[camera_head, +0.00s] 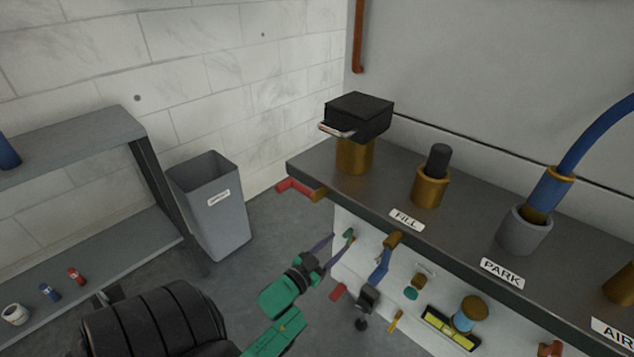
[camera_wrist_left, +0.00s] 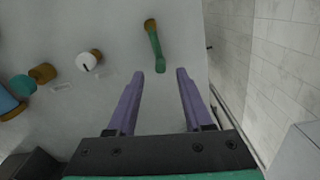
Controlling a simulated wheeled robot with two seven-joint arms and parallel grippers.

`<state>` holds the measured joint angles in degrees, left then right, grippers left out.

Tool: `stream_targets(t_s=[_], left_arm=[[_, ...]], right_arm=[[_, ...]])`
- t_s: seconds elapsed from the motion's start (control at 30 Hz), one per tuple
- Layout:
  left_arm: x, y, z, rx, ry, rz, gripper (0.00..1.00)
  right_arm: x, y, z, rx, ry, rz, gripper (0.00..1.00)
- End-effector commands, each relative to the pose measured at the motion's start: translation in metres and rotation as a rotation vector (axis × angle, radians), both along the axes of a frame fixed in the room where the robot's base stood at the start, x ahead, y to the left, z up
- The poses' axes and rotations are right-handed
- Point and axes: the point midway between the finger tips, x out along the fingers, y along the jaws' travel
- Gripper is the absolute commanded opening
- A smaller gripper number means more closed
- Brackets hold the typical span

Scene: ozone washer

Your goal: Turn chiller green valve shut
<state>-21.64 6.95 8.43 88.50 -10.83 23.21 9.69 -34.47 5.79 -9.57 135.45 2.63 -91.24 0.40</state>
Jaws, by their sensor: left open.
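The green valve handle (camera_wrist_left: 155,45) hangs from a brass fitting (camera_wrist_left: 150,25) on the pale panel in the left wrist view. It points down, slightly tilted, with its lower end close to the gap between my fingertips. In the head view the green handle (camera_head: 349,235) is small and partly hidden beside my fingers, under the counter's left end. My left gripper (camera_head: 340,243) is open, its purple fingers pointing at the panel; it also shows in the left wrist view (camera_wrist_left: 160,74) with nothing between the fingers. Contact with the handle cannot be told. My right gripper is out of view.
The counter (camera_head: 460,245) overhangs the panel, with FILL (camera_head: 407,219) and PARK (camera_head: 502,273) labels. A blue lever (camera_head: 381,268) and a teal knob (camera_head: 411,294) sit right of the gripper. A grey bin (camera_head: 213,220) and shelf (camera_head: 100,143) stand left, with open floor between.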

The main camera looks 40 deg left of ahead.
Motion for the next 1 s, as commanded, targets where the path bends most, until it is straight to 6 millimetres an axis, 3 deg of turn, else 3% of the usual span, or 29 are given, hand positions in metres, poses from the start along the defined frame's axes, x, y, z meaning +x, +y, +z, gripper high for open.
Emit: stream_targets(t_s=[0.2,0.37,1.0], left_arm=[[-0.064,-0.001,0.002,0.000,0.005,0.002,0.51],[-0.089,-0.002,0.001,0.000,0.001,0.001,0.51],[-0.092,-0.002,-0.001,-0.001,0.009,0.003,0.51]], right_arm=[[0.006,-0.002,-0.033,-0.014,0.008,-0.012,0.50],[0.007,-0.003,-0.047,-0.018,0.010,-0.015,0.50],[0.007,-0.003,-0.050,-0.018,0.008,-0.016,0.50]])
